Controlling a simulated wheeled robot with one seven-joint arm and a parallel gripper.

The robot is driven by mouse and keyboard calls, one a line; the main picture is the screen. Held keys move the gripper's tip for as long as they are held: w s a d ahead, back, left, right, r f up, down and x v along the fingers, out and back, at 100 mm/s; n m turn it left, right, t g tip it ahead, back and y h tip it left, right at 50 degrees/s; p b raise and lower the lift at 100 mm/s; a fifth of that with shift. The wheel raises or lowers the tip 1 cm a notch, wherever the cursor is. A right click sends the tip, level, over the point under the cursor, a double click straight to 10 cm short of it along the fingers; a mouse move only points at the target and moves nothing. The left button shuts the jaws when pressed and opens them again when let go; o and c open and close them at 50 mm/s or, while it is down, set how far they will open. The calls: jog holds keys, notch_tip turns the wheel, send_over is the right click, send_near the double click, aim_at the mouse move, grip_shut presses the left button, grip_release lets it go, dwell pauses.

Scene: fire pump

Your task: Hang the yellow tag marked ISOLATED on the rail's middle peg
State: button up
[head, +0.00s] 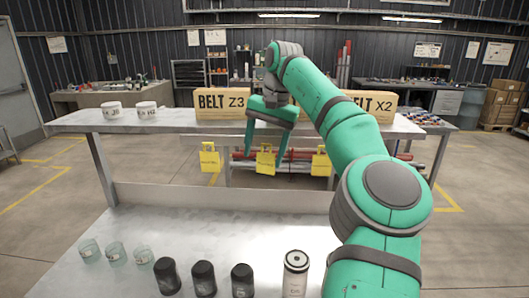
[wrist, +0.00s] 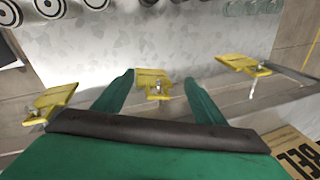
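Three yellow tags hang in a row below the front edge of the far table: a left tag (head: 209,161), a middle tag (head: 265,162) and a right tag (head: 320,163). Their lettering is too small to read. In the wrist view the left tag (wrist: 48,101), middle tag (wrist: 153,79) and right tag (wrist: 243,65) each show a small metal peg or hook at them. My gripper (head: 266,153) points down, open, its fingers on either side of the middle tag. In the wrist view my gripper (wrist: 160,82) shows gaps on both sides of that tag. The rail itself is hard to make out.
Boxes marked BELT Z3 (head: 222,103) and BELT X2 (head: 373,105) stand on the far table (head: 160,123), with two white jars (head: 128,110) at its left. Clear glasses, black jars and a white canister (head: 296,275) stand on the near table (head: 210,232).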

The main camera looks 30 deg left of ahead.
jog(key=v, duration=1)
jog(key=shift+r, duration=0.35)
jog(key=shift+r, duration=0.1)
